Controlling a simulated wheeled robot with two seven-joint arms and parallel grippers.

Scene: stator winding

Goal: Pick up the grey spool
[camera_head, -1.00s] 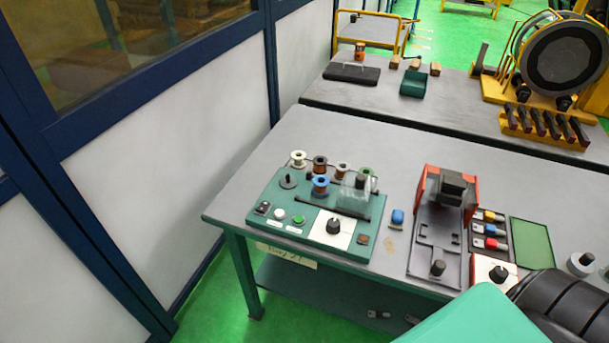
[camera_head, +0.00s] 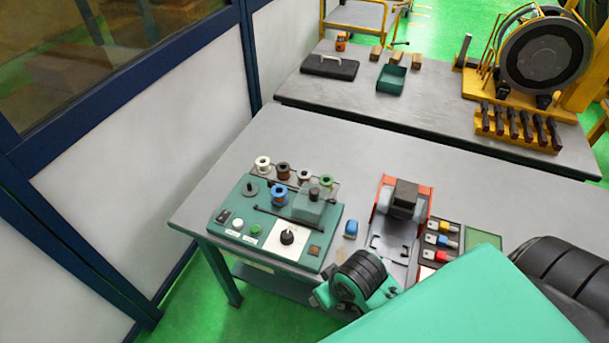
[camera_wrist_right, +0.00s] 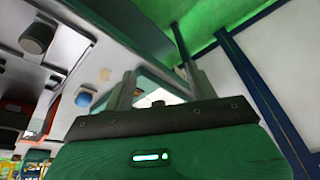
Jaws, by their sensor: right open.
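Several small spools stand at the back of the green winding unit (camera_head: 228,228) in the head view: a white one (camera_head: 262,165), a brown one (camera_head: 283,171), a pale one with brownish winding (camera_head: 304,177), a green one (camera_head: 326,181) and a blue one (camera_head: 279,195) in front. I cannot tell for sure which is the grey spool; the pale ones come closest. My right gripper (camera_wrist_right: 158,88) is open and empty in the right wrist view, with no spool between its fingers. Its fingers do not show in the head view. My left gripper is not in view.
A clear block (camera_head: 311,210) and a dark spindle disc (camera_head: 250,187) stand on the unit beside the spools. A blue piece (camera_head: 351,229) and a red-sided fixture (camera_head: 390,205) are to its right. The table (camera_head: 300,135) is bare behind the spools.

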